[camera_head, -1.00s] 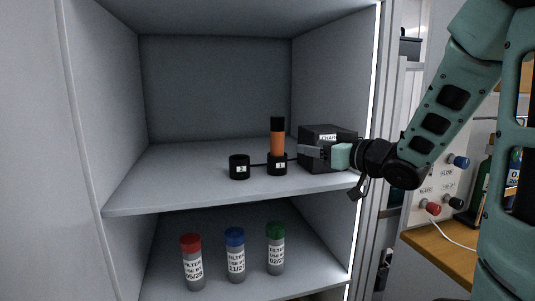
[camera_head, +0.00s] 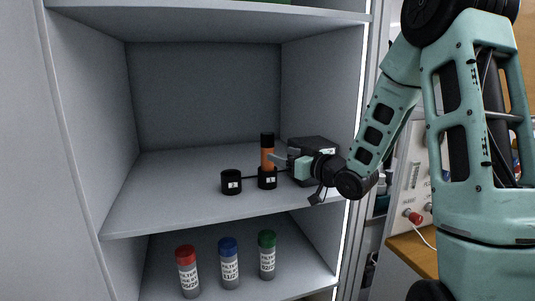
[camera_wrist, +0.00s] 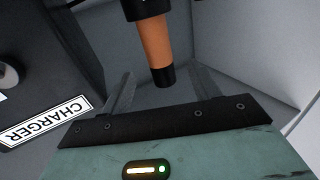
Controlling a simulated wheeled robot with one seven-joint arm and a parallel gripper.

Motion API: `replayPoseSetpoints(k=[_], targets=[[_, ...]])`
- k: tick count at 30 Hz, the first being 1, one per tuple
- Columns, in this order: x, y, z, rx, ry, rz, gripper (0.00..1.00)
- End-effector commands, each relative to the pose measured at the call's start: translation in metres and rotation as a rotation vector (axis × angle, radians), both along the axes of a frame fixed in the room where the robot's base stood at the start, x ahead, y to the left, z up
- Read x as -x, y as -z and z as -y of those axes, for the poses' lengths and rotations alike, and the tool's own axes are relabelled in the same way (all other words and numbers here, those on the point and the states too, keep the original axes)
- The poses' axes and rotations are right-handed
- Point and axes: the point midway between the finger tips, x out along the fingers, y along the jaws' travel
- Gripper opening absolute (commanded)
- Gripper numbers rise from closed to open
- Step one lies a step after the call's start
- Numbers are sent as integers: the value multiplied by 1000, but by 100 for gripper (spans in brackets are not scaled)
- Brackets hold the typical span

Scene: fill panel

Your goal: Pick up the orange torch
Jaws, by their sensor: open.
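The orange torch (camera_head: 267,159) with a black top stands upright in the black holder marked 1 (camera_head: 267,182) on the middle shelf. In the wrist view, the torch (camera_wrist: 154,42) appears inverted, its black free end lying ahead of and between the two finger lines. My gripper (camera_head: 276,157) is at the torch's right side, near its upper part. In the wrist view, my gripper's fingers (camera_wrist: 162,78) are spread apart, with nothing visibly clamped. I cannot tell whether a finger touches the torch.
The dark charger box (camera_head: 312,147) stands just behind and right of my gripper. An empty-looking holder (camera_head: 231,182) stands left of the torch. Red (camera_head: 187,272), blue (camera_head: 229,264) and green-capped (camera_head: 267,256) filters stand on the shelf below. The middle shelf's left side is clear.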

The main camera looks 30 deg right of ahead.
Motion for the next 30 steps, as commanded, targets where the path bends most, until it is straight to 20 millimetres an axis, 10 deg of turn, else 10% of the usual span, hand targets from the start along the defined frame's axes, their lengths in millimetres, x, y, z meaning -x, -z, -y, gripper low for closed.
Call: replayPoseSetpoints(k=[21, 30], targets=[[-85, -2, -14, 0, -1, 0, 61], [-90, -1, -15, 0, 0, 0, 61]])
